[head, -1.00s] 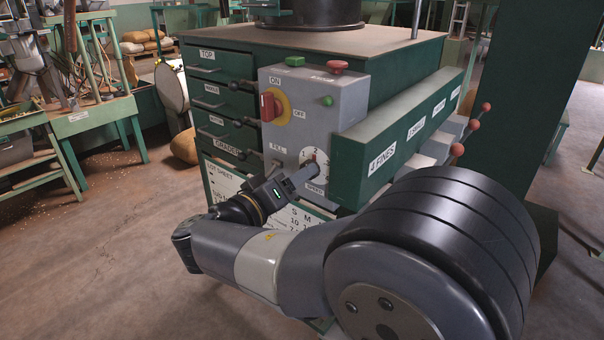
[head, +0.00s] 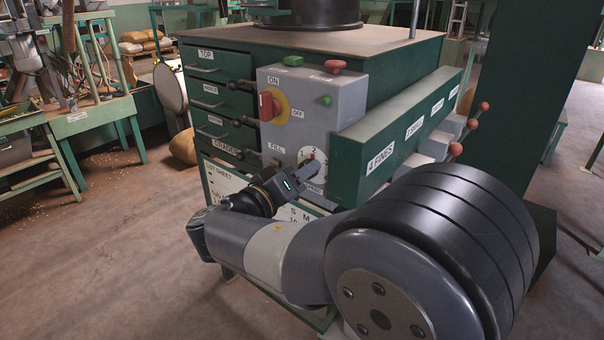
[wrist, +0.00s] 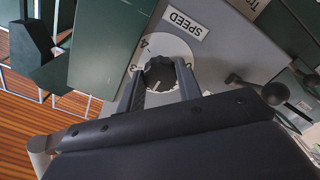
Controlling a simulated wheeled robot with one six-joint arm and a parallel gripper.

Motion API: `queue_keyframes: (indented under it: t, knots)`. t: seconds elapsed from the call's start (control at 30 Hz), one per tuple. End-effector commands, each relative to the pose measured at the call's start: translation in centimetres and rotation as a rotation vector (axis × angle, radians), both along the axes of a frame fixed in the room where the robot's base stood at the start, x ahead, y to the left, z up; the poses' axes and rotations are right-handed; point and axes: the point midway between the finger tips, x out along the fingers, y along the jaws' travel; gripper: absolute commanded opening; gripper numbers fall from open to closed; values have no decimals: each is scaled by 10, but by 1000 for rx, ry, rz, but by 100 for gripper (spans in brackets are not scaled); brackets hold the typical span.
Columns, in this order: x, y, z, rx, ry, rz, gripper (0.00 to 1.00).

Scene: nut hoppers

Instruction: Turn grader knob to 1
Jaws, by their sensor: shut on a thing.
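The grader's speed knob is a black, ridged knob (wrist: 160,74) on a white numbered dial (wrist: 177,48) under a label reading SPEED in the wrist view. My gripper (wrist: 160,88) has its two fingers on either side of the knob, shut on it. In the head view my gripper (head: 308,174) reaches the dial (head: 313,153) at the lower right of the grey control box (head: 345,100); the fingers hide most of the knob there. A 2 shows at the dial's top in the head view. The knob's exact setting cannot be read.
A red rotary switch on a yellow plate (head: 284,108) and a green button (head: 325,100) sit above the dial. A green bin row with a 4 FINES label (head: 380,158) juts out close right. Black-knobbed levers (head: 242,122) stand at left. Open floor lies left.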

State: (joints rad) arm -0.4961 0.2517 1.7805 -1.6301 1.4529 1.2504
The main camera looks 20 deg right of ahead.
Motion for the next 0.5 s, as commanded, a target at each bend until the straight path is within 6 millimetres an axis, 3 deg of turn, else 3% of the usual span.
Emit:
queue_keyframes:
  t: [0.13,0.5]
  knots:
    - [0,0,0,1,0,1,11]
    - [0,0,0,-39,55,1,11]
